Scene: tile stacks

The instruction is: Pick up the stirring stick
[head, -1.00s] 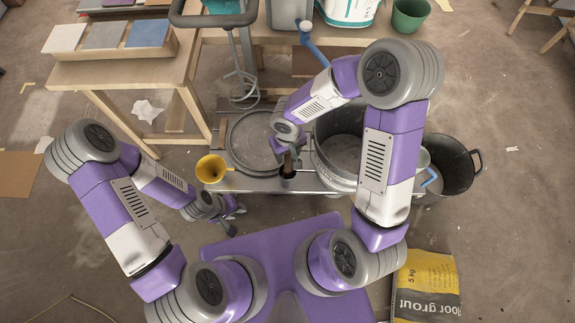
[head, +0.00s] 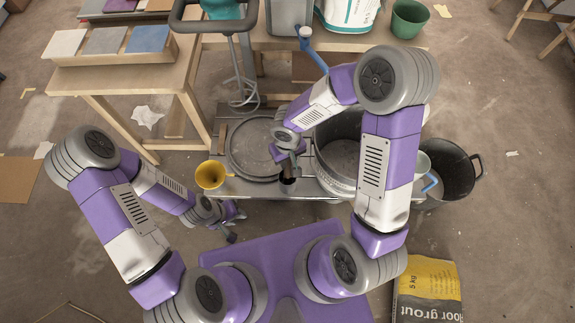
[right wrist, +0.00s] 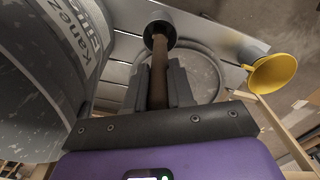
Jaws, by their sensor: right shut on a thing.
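The stirring stick (right wrist: 159,80) is a brown wooden stick, seen in the right wrist view between the dark fingers of my right gripper (right wrist: 167,88). My right gripper is shut on it. The stick's far end is in a dark round holder (right wrist: 158,32), which also shows in the head view (head: 287,186) just below my right gripper (head: 287,165).
A yellow funnel (head: 211,174) stands left of the holder. A large grey bucket (head: 340,150) stands close on the right, with a round lid-like disc (head: 250,155) behind. A black tub (head: 450,170) and a grout bag (head: 428,289) are further right.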

